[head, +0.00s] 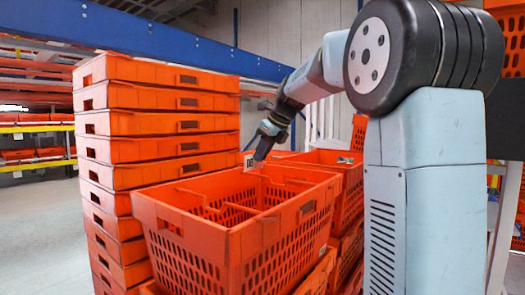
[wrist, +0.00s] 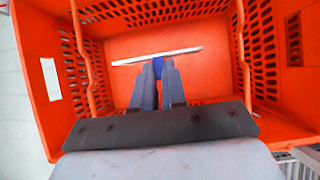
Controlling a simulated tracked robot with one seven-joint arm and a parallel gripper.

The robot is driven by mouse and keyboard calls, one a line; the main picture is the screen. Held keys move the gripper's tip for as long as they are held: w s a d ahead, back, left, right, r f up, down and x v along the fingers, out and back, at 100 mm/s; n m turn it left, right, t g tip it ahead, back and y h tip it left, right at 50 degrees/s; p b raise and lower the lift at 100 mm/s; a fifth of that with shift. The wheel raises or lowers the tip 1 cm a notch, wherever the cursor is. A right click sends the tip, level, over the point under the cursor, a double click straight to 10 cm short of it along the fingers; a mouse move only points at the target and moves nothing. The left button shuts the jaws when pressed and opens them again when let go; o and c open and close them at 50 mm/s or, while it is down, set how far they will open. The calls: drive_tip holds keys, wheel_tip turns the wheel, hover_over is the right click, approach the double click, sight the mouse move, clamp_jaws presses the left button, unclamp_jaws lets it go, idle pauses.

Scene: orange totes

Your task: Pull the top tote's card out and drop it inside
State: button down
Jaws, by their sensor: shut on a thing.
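The top tote (head: 235,240) is an orange, open, perforated crate at the front of the head view. Its wall also shows in the wrist view (wrist: 25,65). My gripper (head: 262,155) points down at the tote's far side. In the wrist view my gripper's fingers (wrist: 158,66) are shut on the card (wrist: 130,60), which appears edge-on as a thin white strip across the tote's opening. In the head view the card (head: 249,161) is a small white piece with dark print beside the fingertips, around rim height. Its exact height above the rim is unclear.
A tall stack of orange totes (head: 160,125) stands close on the left. More orange totes (head: 345,175) stand behind and to the right. A blue beam (head: 180,45) crosses behind my arm. A white label (wrist: 50,79) shows on the tote's left side in the wrist view.

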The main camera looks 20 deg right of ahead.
drive_tip(key=shift+d+f, duration=0.15)
drive_tip(key=shift+f, duration=1.15)
drive_tip(key=shift+d+f, duration=0.1)
drive_tip(key=shift+f, duration=1.15)
drive_tip(key=c, duration=1.1)
unclamp_jaws()
drive_tip(key=shift+r, duration=0.1)
drive_tip(key=v, duration=1.3)
drive_tip(key=shift+s+d+r, duration=0.15)
drive_tip(key=shift+r, duration=0.05)
